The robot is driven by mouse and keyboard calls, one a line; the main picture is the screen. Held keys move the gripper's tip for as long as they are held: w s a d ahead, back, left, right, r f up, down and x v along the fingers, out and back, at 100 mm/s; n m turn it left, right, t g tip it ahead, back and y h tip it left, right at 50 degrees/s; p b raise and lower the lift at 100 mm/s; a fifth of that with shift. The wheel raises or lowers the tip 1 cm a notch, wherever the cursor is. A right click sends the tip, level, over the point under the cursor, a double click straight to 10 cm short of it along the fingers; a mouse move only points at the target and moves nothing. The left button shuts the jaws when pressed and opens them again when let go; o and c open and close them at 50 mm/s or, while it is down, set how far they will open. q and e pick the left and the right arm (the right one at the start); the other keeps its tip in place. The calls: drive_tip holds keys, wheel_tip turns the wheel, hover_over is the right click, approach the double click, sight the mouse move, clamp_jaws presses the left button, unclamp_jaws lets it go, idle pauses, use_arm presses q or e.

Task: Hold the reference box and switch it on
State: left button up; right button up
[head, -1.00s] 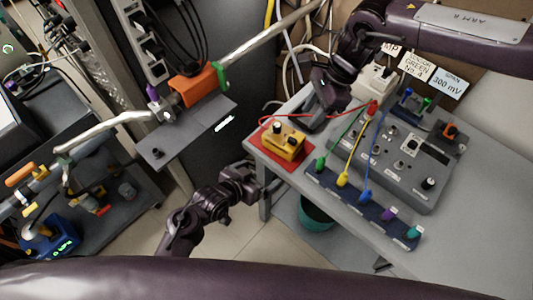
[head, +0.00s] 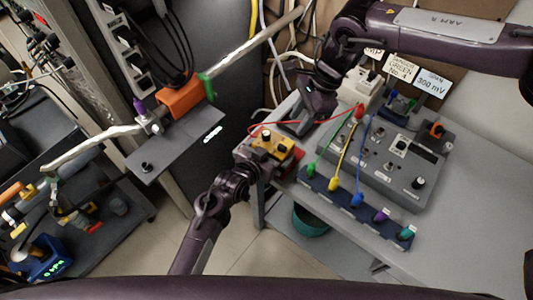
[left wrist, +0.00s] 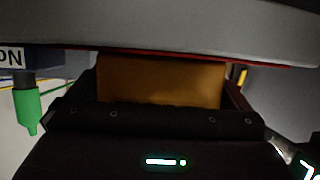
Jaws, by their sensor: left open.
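The reference box, a small yellow box (head: 278,145) with dark knobs on top, sits on a red mat at the left corner of the grey table. In the left wrist view its yellow-brown side (left wrist: 160,82) stands between my jaws, with dark finger edges on both sides. My left gripper (head: 262,157) is open around the near side of the box. The far ends of its fingers are hidden. My right gripper (head: 300,125) hangs pointing down beyond the box, at the table's back left. Its fingertips are too dark to tell whether they are open.
A red lead runs from the box to a grey control panel (head: 394,165) on the right. A dark strip (head: 323,184) with several coloured plugs lies in front of the panel. A grey plate with an orange clamp (head: 183,99) stands at the left. A teal bin (head: 311,220) is below the table.

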use_arm(q)
drive_tip(key=shift+c, duration=0.3)
drive_tip(key=c, duration=1)
drive_tip(key=shift+c, duration=0.2)
